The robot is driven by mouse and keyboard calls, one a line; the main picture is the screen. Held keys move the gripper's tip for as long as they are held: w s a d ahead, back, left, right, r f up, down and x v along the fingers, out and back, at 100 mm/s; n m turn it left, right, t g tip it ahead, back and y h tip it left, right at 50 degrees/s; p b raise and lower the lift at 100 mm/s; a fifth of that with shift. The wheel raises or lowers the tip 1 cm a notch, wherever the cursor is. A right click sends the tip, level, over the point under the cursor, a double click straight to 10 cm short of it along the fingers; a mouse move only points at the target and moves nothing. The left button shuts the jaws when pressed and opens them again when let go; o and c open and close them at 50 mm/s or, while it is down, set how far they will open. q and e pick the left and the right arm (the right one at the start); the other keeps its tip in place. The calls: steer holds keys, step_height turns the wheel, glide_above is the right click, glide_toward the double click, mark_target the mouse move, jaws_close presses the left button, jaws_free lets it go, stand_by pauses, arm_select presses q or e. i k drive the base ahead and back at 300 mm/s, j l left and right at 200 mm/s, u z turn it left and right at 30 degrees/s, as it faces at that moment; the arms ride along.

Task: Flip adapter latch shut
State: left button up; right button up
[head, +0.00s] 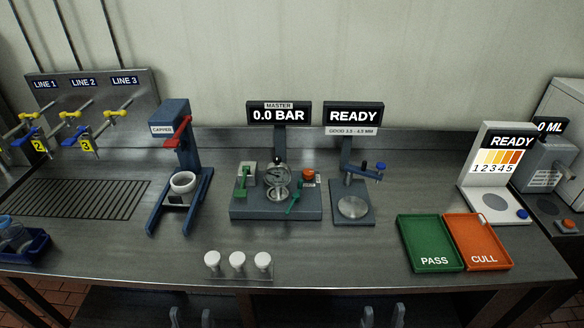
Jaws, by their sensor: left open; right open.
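The grey adapter fixture (240,209) stands mid-counter under the MASTER 0.0 BAR display. It carries a round gauge (280,177). A green lever (242,181) rises at its left beside a pale block, and another green lever (294,205) slants at its front right. I cannot tell for sure which is the latch, or its exact position. My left gripper (190,318) and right gripper (383,316) show only as fingertips at the bottom edge. Both are open and empty, well in front of the fixture and apart from it.
Several white-capped pieces (237,260) stand near the front edge. A blue capping press (175,150) with a red lever is left of the fixture; a READY gauge stand (353,208) is right. Green PASS (430,262) and orange CULL trays (486,263) lie further right. Counter before the fixture is mostly clear.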

mark_target(296, 196)
steer(key=l+u, duration=0.45)
steer(key=k+l+u, duration=0.1)
steer(key=u, duration=0.35)
steer(key=k+l+u, duration=0.15)
steer(key=l, duration=0.35)
steer(key=k+l+u, duration=0.1)
steer(key=k+l, duration=0.25)
steer(key=l, duration=0.15)
steer(key=k+l+u, duration=0.15)
steer(key=k+l, duration=0.15)
steer(key=l, duration=0.15)
steer(key=k+l+u, duration=0.1)
steer(key=k+l, duration=0.45)
steer(key=l, duration=0.15)
steer(key=k+l, duration=0.25)
steer(key=l, duration=0.15)
steer(key=k+l, duration=0.3)
steer(key=i+j, duration=0.25)
steer(key=i, duration=0.2)
steer(key=i+j, duration=0.55)
steer(key=i, duration=0.7)
